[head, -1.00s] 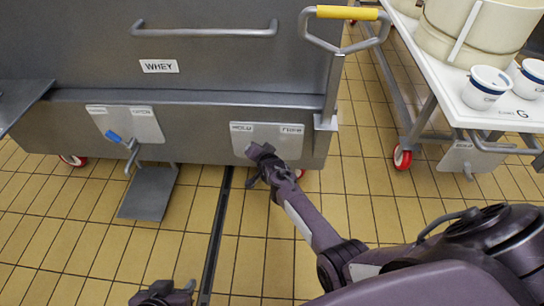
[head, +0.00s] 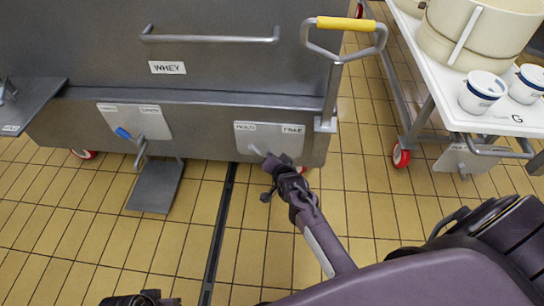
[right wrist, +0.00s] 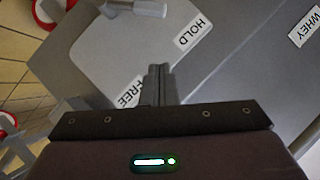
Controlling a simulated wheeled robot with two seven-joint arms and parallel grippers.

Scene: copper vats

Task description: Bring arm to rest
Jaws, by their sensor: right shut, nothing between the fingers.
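My right gripper (head: 270,168) is in front of the lower right of the grey vat cart (head: 215,105), by the plate labelled HOLD and FREE (head: 244,140). In the right wrist view its fingers (right wrist: 160,80) are shut with nothing between them. A lever with a pale grip (right wrist: 140,8) shows on the plate at the top of that view, apart from the fingers. In the head view the gripper partly covers this lever. My left gripper (head: 140,299) is only partly in view at the bottom edge, and its jaws cannot be made out.
The cart carries a WHEY label (head: 167,68), a long handle (head: 210,38), a yellow-gripped handle (head: 345,24) and a blue-tipped valve lever (head: 123,133). A white table (head: 425,50) with tubs stands at right. A drain channel (head: 218,235) crosses open tiled floor.

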